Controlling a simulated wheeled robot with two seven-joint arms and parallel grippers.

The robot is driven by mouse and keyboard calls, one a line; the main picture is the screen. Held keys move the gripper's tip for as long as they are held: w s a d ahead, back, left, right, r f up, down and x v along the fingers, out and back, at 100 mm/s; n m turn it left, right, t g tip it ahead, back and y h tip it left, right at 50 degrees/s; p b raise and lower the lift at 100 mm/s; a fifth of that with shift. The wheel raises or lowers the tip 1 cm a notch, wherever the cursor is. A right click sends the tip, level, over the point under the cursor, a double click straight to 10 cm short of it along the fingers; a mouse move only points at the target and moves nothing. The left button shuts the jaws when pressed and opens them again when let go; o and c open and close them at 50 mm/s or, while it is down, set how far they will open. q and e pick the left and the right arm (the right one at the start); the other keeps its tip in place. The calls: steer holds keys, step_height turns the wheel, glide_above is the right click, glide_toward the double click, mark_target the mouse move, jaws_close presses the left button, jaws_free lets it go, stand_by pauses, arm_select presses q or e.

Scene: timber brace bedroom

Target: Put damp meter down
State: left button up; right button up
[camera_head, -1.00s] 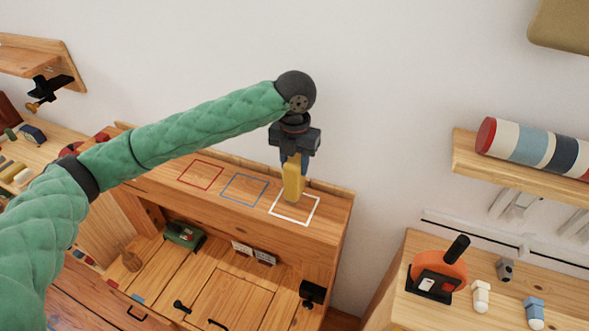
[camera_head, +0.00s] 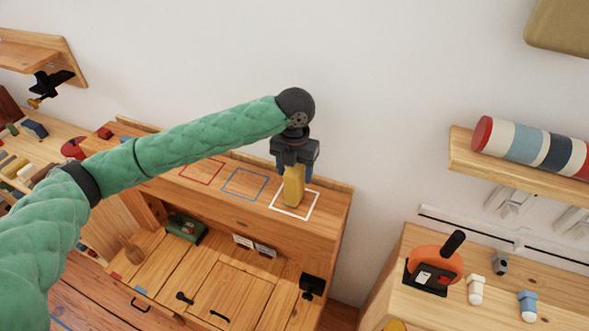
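The damp meter appears to be the yellow block-shaped thing (camera_head: 293,188) under my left gripper (camera_head: 294,172). The gripper points down, with its fingers on either side of the yellow thing's upper part. The yellow thing is upright, at the white square outline (camera_head: 297,214) on the wooden cabinet's top. I cannot tell whether its bottom touches the surface. A blue square outline (camera_head: 244,184) and a red square outline (camera_head: 201,170) lie to its left and are empty. My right gripper is not in view.
A raised wooden edge runs along the back of the cabinet top (camera_head: 330,217), close to the wall. At right, a shelf (camera_head: 466,160) holds a striped roll (camera_head: 530,145). Below it, a wooden surface carries an orange-and-black device (camera_head: 434,266) and small bottles (camera_head: 476,290).

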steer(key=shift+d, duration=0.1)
arm_select(q)
steer(key=shift+r, duration=0.4)
step_height(320, 180, up, 4)
steer(key=shift+f+b, duration=0.15)
steer(key=shift+b, duration=1.1)
step_height(320, 180, up, 6)
steer(key=shift+r+b, duration=0.1)
steer(key=shift+b, duration=1)
steer(key=shift+r, duration=0.8)
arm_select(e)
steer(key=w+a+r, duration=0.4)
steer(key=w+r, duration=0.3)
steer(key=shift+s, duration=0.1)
